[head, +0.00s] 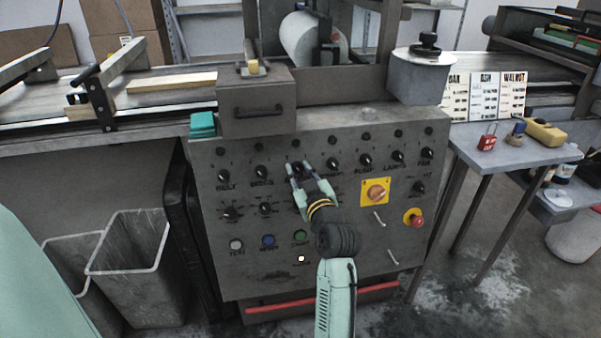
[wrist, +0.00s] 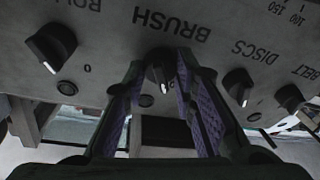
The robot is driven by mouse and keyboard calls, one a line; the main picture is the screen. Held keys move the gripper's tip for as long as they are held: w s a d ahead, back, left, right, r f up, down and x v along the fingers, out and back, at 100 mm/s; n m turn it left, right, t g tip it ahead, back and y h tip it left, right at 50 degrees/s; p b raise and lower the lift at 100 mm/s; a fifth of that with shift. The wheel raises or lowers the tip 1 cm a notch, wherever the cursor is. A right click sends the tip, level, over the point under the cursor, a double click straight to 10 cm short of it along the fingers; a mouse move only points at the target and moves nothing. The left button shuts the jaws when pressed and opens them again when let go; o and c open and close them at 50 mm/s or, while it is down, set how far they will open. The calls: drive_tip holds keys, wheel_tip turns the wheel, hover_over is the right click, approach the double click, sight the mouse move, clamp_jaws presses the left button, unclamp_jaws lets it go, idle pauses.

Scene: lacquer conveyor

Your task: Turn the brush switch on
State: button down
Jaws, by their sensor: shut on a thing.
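The brush switch (wrist: 157,74) is a black rotary knob with a white pointer mark, under an upside-down BRUSH label in the wrist view. My gripper (wrist: 160,68) has its purple-padded fingers on either side of this knob and is shut on it. The pointer mark shows near the knob's lower edge, partly shaded, so its exact setting is hard to read. In the head view my gripper (head: 299,167) reaches up to the panel's upper knob row, and its fingers largely hide the switch.
The grey control panel (head: 345,225) carries several other knobs. The discs knob (wrist: 238,86) and another knob (wrist: 50,48) flank the brush switch closely. A yellow-plated rotary switch (head: 376,193) and red emergency button (head: 416,221) are at right. Bins (head: 130,255) stand left.

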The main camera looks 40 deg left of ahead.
drive_tip(key=shift+m, duration=0.5)
drive_tip(key=shift+r+m+t+p, duration=0.1)
drive_tip(key=shift+m+t+p, duration=0.4)
drive_tip(key=shift+m+p, duration=0.55)
drive_tip(key=m+h+p, duration=0.1)
drive_tip(key=m+p, duration=0.2)
drive_tip(key=m, duration=0.1)
drive_tip(key=shift+s+r+m+t, duration=0.1)
drive_tip(key=shift+m+t, duration=0.15)
drive_tip(key=shift+t, duration=0.15)
drive_tip(key=m+h+p, duration=0.1)
drive_tip(key=m+p, duration=0.2)
drive_tip(key=m, duration=0.1)
drive_tip(key=shift+a+t+p, duration=0.1)
drive_tip(key=shift+t+p, duration=0.3)
drive_tip(key=shift+m+p, duration=1.05)
drive_tip(key=shift+m, duration=0.15)
drive_tip(key=shift+f, duration=0.25)
drive_tip(key=c, duration=1.3)
unclamp_jaws()
